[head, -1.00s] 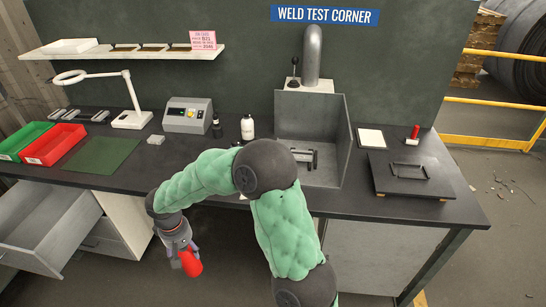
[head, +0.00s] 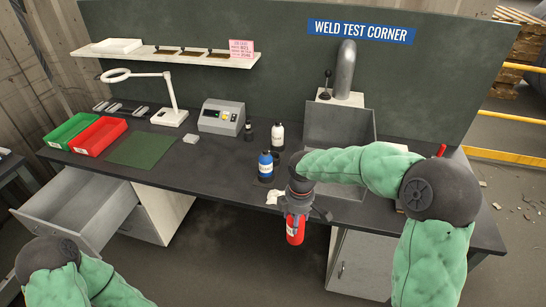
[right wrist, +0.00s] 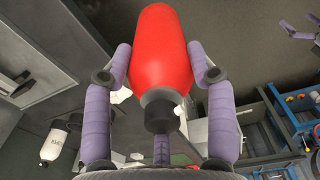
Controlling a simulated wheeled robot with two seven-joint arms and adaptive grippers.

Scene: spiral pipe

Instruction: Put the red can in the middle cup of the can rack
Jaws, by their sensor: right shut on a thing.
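The red can (head: 295,230) is a rounded red bottle with a dark cap. My right gripper (head: 297,216) holds it in front of the bench's front edge, over the dark gap below. In the right wrist view the red can (right wrist: 160,55) lies between the purple fingers of my right gripper (right wrist: 160,75), cap toward the wrist. My left arm shows at the lower left of the head view, its gripper out of that frame. What looks like my left gripper (right wrist: 299,30) shows at the right wrist view's upper right edge, fingers apart.
Green (head: 72,130) and red (head: 98,136) bins sit at left, above an open drawer (head: 75,205).

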